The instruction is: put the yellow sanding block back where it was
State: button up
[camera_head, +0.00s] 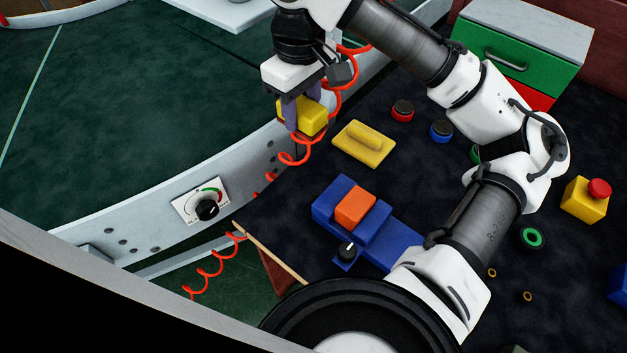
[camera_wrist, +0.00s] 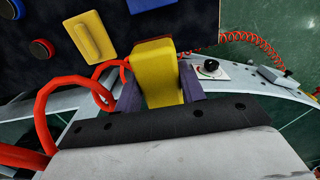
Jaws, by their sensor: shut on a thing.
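The yellow sanding block (camera_head: 312,117) is held between the purple-grey fingers of my gripper (camera_head: 303,116), which is shut on it. In the head view the block appears in front of the conveyor's pale side rail, near the dark table's edge. I cannot tell its exact height. In the wrist view the block (camera_wrist: 158,72) sits upright in the picture between both fingers of my gripper (camera_wrist: 160,92), which hide part of its sides. Its place of origin is not marked in any way I can see.
A flat yellow piece with a raised handle (camera_head: 363,143) lies close by on the dark table. A blue fixture with an orange block (camera_head: 355,206), red and blue buttons (camera_head: 441,131), a drawer unit (camera_head: 517,58) and an emergency stop (camera_head: 584,200) stand around. The green conveyor (camera_head: 130,100) is largely clear.

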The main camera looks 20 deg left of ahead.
notch_tip(320, 180, down, 20)
jog(key=shift+s+r, duration=0.1)
dwell(0.4)
jog(key=shift+b, duration=0.3)
jog(key=shift+f, duration=0.25)
jog(key=o, duration=0.9)
jog(key=shift+o, duration=0.2)
jog(key=shift+r, duration=0.1)
notch_tip(320, 180, up, 12)
jog(key=shift+r, duration=0.1)
